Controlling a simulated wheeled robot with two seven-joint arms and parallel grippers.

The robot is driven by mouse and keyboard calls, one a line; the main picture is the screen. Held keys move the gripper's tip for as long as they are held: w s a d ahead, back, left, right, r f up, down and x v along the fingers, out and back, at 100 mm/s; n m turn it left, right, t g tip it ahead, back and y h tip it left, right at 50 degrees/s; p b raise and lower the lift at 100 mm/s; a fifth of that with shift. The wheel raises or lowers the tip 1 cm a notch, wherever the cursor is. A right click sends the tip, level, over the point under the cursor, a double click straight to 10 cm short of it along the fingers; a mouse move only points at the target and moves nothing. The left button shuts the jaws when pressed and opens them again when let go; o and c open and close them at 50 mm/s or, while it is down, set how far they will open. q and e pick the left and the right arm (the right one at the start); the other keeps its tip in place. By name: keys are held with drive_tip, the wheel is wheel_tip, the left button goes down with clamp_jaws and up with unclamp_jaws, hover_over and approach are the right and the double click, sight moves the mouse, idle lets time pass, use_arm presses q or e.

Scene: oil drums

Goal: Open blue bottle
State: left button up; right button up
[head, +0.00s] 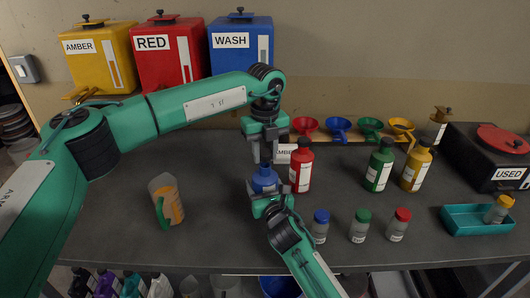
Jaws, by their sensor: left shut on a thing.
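The blue bottle (264,180) stands upright on the dark table, near the middle. My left gripper (265,158) points down from above and is shut on the top of the bottle, where the cap is; the jaws mostly hide the cap. My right gripper (269,198) reaches in from the front, low at the bottle's body. Its fingers are at the bottle, but I cannot tell whether they are closed on it.
A red bottle (301,168) stands close right of the blue one. Green (379,166) and yellow (415,167) bottles stand further right. Small capped jars (358,228) line the front. A jug (166,203) stands left. Funnels (339,126) sit behind; a teal tray (470,221) lies right.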

sight(265, 152)
use_arm(q)
drive_tip(key=shift+r, duration=1.9)
use_arm(e)
drive_tip(key=shift+f, duration=0.1)
drive_tip(key=o, duration=2)
drive_tip(key=shift+c, duration=0.2)
